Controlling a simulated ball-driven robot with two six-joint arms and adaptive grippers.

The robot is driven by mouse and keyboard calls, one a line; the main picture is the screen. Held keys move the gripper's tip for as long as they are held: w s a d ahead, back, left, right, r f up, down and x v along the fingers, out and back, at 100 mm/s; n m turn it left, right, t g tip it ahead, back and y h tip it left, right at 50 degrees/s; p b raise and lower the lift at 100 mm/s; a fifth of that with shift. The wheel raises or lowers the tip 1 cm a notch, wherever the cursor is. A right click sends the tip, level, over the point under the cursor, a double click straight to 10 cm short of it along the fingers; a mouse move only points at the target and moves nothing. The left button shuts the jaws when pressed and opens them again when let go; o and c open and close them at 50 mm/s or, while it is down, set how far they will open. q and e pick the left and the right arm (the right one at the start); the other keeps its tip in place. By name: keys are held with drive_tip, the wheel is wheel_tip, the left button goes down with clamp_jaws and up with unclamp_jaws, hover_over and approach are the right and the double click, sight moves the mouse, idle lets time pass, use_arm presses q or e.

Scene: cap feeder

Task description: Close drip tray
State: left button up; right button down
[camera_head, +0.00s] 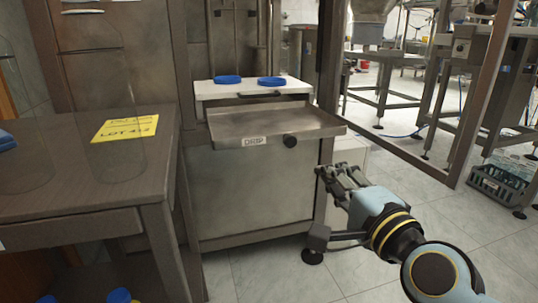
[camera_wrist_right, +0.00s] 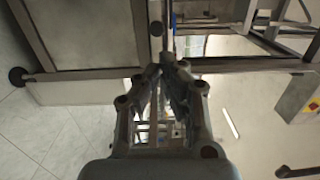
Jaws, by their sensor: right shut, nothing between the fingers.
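The drip tray (camera_head: 230,126) is a shallow metal tray labelled DRIP with a dark round knob (camera_head: 290,141) at the right of its front edge. It sticks out from the front of the metal cabinet, so it stands open. My right gripper (camera_head: 332,170) is below and to the right of the tray, apart from it, with its fingers shut and empty. In the right wrist view the fingers (camera_wrist_right: 168,66) meet at the tips near a cabinet post. The tray cannot be made out for sure there. My left gripper is not in view.
A white shelf (camera_head: 240,90) with two blue caps (camera_head: 271,81) is above and behind the tray. A brown table (camera_head: 60,200) with a yellow LOT label (camera_head: 124,128) and clear containers stands at the left. A metal post rises right of the cabinet.

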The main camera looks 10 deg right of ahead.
approach(293, 141)
drive_tip(key=w, duration=0.6)
drive_tip(key=shift+a, duration=0.4)
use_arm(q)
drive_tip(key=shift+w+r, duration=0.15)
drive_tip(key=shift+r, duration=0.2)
use_arm(e)
drive_tip(key=shift+w+r, duration=0.15)
drive_tip(key=shift+w, duration=0.55)
